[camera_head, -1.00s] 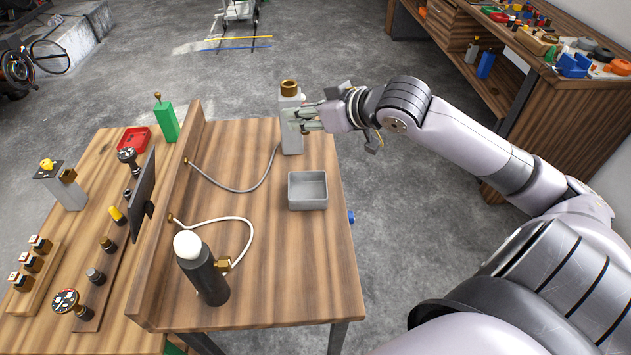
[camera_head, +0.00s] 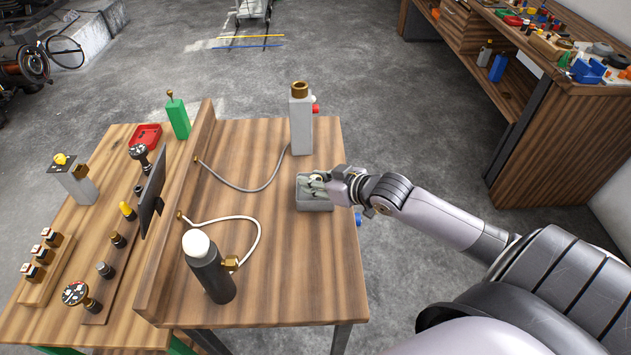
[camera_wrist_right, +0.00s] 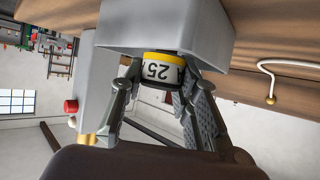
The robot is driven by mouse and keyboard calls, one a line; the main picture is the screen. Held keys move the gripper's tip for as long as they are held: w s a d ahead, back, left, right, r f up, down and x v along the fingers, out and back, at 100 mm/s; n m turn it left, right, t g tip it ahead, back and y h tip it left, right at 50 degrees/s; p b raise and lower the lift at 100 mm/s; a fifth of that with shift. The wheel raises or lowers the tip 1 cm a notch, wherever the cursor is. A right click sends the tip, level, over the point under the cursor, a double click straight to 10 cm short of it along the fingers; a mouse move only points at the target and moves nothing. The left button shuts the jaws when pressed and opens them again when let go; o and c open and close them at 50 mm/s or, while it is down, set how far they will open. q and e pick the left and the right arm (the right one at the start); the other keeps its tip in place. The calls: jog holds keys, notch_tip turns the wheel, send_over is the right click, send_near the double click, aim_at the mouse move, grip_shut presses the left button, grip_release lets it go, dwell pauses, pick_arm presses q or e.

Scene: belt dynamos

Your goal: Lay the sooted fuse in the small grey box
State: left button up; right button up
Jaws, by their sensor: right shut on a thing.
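The small grey box (camera_head: 315,205) stands on the wooden table, towards its right edge. My right gripper (camera_head: 318,180) is over the box, with its fingers at the box opening. In the right wrist view, which looks upside down, the gripper (camera_wrist_right: 162,95) is shut on the fuse (camera_wrist_right: 160,70), a white and yellow cylinder marked "25" with a dark end. The grey box (camera_wrist_right: 170,40) shows beyond it and its wall seems to hide part of the fuse. I cannot tell whether the fuse touches the box floor. My left gripper is not in view.
A tall grey housing (camera_head: 301,125) with a brass top and red button stands behind the box. A dark bottle with a white cap (camera_head: 207,267) stands at front left. A wooden ledge (camera_head: 178,220) borders the table's left. The table's front right is clear.

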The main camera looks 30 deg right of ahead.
jog(key=shift+f, duration=0.5)
jog(key=o, duration=0.9)
jog(key=shift+f, duration=0.1)
jog(key=shift+c, duration=0.2)
jog(key=shift+s+r, duration=0.1)
jog(key=shift+r, duration=0.1)
jog(key=v, duration=1.1)
jog(key=shift+s+r, duration=0.15)
jog(key=shift+s, duration=0.2)
jog(key=shift+d, duration=0.1)
